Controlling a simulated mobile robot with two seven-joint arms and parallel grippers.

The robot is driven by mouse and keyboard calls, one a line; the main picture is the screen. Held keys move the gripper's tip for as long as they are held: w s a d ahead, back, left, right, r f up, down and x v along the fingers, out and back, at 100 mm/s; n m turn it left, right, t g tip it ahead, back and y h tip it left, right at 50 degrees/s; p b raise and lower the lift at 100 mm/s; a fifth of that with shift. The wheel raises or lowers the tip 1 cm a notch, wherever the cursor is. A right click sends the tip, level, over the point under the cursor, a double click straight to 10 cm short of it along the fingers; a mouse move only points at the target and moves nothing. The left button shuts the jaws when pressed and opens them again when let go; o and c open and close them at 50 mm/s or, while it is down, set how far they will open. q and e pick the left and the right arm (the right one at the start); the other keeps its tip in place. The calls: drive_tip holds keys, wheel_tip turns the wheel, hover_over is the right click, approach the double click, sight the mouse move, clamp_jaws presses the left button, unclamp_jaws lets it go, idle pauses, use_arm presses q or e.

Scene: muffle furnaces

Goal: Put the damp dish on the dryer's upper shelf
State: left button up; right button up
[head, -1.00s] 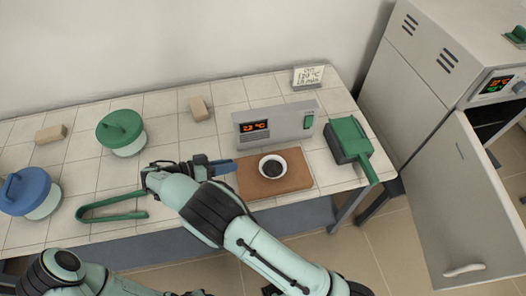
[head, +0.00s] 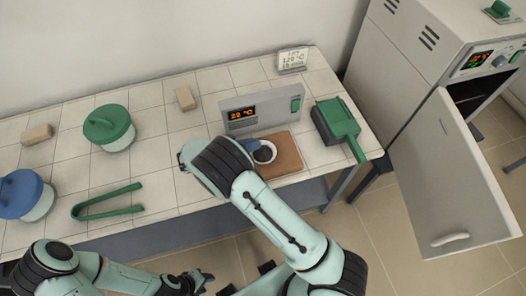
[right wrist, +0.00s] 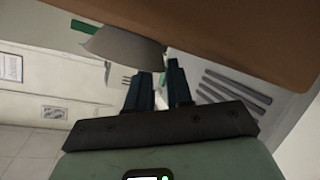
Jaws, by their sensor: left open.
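The damp dish (head: 266,152) is a small white bowl with dark contents on a brown pad (head: 288,158). It also shows as a grey bowl in the right wrist view (right wrist: 122,44). My right gripper (head: 250,146) is at the dish's left side, mostly hidden by my arm. In the right wrist view its two fingers (right wrist: 160,80) are apart beside the dish's rim, with a gap between them. My left gripper (head: 200,281) is open and empty below the table's front edge. The dryer (head: 420,50) stands at the right with its door (head: 450,180) swung open; its shelves are not clearly seen.
Behind the dish stands a grey display unit (head: 272,112). Green tongs (head: 105,203), a green-lidded jar (head: 108,128), a blue-lidded jar (head: 25,195) and tan blocks (head: 185,98) occupy the left.

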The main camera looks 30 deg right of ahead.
drive_tip(key=shift+d+f, duration=0.3)
drive_tip(key=shift+d, duration=0.35)
clamp_jaws()
drive_tip(key=shift+r, duration=0.15)
